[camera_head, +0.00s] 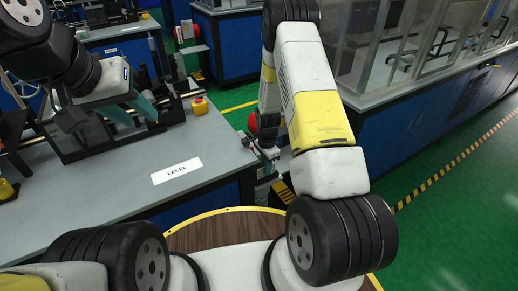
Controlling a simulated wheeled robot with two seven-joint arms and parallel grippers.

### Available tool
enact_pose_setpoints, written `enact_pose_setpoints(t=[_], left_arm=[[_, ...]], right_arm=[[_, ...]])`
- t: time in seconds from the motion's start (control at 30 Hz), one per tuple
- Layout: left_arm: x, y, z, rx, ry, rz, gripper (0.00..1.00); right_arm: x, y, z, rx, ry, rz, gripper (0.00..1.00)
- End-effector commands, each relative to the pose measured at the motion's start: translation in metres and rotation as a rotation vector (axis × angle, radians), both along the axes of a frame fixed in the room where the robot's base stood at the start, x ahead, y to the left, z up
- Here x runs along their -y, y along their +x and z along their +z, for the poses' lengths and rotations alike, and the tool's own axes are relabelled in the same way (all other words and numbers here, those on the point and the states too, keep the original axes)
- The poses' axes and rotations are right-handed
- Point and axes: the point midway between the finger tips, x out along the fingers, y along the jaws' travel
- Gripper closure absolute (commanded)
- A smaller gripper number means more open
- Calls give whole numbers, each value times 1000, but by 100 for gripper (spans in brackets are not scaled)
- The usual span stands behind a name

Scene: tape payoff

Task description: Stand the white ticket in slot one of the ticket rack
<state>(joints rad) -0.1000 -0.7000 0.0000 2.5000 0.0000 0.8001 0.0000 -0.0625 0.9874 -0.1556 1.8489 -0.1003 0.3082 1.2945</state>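A flat white card printed "LEVEL" (176,170) lies on the grey table; I cannot tell whether it is the ticket or a table label. I cannot make out the ticket rack or its slot one. My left gripper (133,110) is at the black-framed machine on the left, with its two teal fingers apart and nothing seen between them. The machine's parts behind the fingers are partly hidden. My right gripper (265,160) hangs beside the table's right edge, partly behind my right arm. Its fingers are too small to read.
The black-framed machine (75,146) with clear panels stands on the grey table (110,200). The table's front middle is clear around the card. A glass-walled blue bench (400,140) stands right.

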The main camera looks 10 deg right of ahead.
Motion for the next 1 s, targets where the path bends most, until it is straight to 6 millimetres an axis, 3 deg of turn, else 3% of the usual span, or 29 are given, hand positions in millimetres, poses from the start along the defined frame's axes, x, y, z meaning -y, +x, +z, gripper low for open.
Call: enact_pose_setpoints(t=[0.4,0.8,1.0], left_arm=[[0,0,0,0,0,0,64],[0,0,0,0,0,0,64],[0,0,0,0,0,0,64]], right_arm=[[0,0,4,1,0,0,72],[0,1,65,2,0,1,72],[0,0,77,-1,0,0,72]])
